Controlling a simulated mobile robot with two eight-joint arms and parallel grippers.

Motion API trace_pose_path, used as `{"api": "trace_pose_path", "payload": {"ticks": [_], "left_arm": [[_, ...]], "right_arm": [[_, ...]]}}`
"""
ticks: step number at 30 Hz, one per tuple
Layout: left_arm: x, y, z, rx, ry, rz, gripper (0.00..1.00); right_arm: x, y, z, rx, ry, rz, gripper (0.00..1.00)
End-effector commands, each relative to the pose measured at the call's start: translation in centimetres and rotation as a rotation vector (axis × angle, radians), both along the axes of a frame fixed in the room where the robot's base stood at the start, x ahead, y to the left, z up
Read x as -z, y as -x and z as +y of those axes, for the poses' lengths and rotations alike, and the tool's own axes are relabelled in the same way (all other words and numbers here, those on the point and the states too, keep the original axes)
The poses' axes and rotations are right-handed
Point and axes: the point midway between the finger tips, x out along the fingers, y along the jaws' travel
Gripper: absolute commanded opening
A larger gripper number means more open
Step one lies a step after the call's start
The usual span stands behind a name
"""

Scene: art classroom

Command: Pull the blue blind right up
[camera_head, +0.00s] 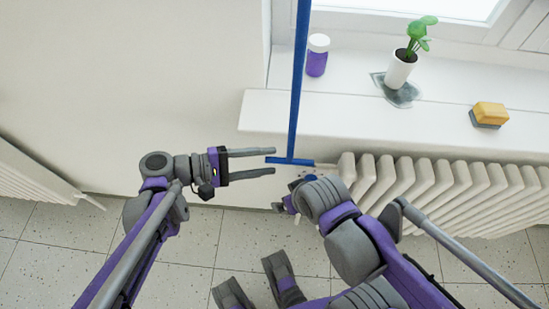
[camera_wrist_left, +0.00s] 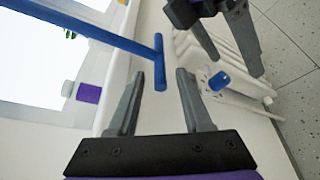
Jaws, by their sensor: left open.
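A blue pull rod (camera_head: 298,85) hangs in front of the sill and ends in a blue crossbar (camera_head: 290,161). Both also show in the left wrist view, the rod (camera_wrist_left: 85,27) and the crossbar (camera_wrist_left: 159,62). The blind itself is out of view. My left gripper (camera_head: 274,161) is open. Its fingertips (camera_wrist_left: 160,74) appear on either side of the crossbar's left end, with a gap on each side. My right gripper shows in the left wrist view (camera_wrist_left: 236,65), with its fingers apart and nothing between them. In the head view its arm partly hides it.
A white radiator (camera_head: 440,190) stands below the sill (camera_head: 340,112), with a blue knob (camera_wrist_left: 218,81) at its end. The sill holds a purple jar (camera_head: 317,58), a potted plant (camera_head: 402,66) and a yellow sponge (camera_head: 490,113). The wall at left is bare.

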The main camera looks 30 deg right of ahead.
Motion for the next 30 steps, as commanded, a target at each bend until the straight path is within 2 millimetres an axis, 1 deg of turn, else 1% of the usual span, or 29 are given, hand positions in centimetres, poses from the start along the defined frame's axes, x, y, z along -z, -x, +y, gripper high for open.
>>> {"api": "trace_pose_path", "payload": {"ticks": [1, 3, 6, 9, 16, 17, 18, 20, 24, 25, 30], "left_arm": [[0.2, 0.2, -0.8, 0.003, 0.001, 0.000, 0.50], [0.4, 0.4, -1.5, 0.002, 0.000, 0.001, 0.50], [0.5, 0.5, -2.2, 0.000, -0.001, 0.001, 0.50], [0.6, 0.6, -2.5, 0.000, -0.001, 0.001, 0.50], [0.6, 0.5, -2.6, -0.001, -0.001, 0.001, 0.50], [0.6, 0.5, -2.6, -0.001, 0.000, 0.000, 0.46], [0.6, 0.5, -2.6, -0.001, 0.000, 0.000, 0.39], [0.6, 0.5, -2.6, -0.001, 0.000, 0.000, 0.28], [0.6, 0.5, -2.5, -0.001, 0.000, 0.000, 0.03], [0.6, 0.5, -2.5, 0.000, -0.001, 0.000, 0.00], [0.6, 0.5, -2.5, -0.001, 0.000, 0.000, 0.00]], "right_arm": [[0.1, 0.0, 0.0, 0.000, 0.000, 0.000, 1.00], [0.2, 0.0, 0.0, 0.000, 0.000, 0.001, 1.00], [0.2, 0.0, 0.0, 0.000, 0.000, 0.001, 1.00], [0.2, 0.0, 0.0, 0.000, 0.000, 0.001, 1.00], [0.2, 0.0, 0.0, 0.000, 0.000, 0.001, 1.00], [0.2, 0.0, 0.0, 0.000, 0.000, 0.001, 1.00], [0.2, 0.0, 0.0, 0.000, 0.000, 0.001, 1.00], [0.2, 0.0, 0.0, 0.000, 0.000, 0.001, 1.00], [0.2, 0.0, 0.0, 0.000, 0.000, 0.001, 1.00], [0.2, 0.0, 0.0, 0.000, 0.000, 0.001, 1.00], [0.2, 0.0, 0.0, 0.000, 0.000, 0.001, 1.00]]}}
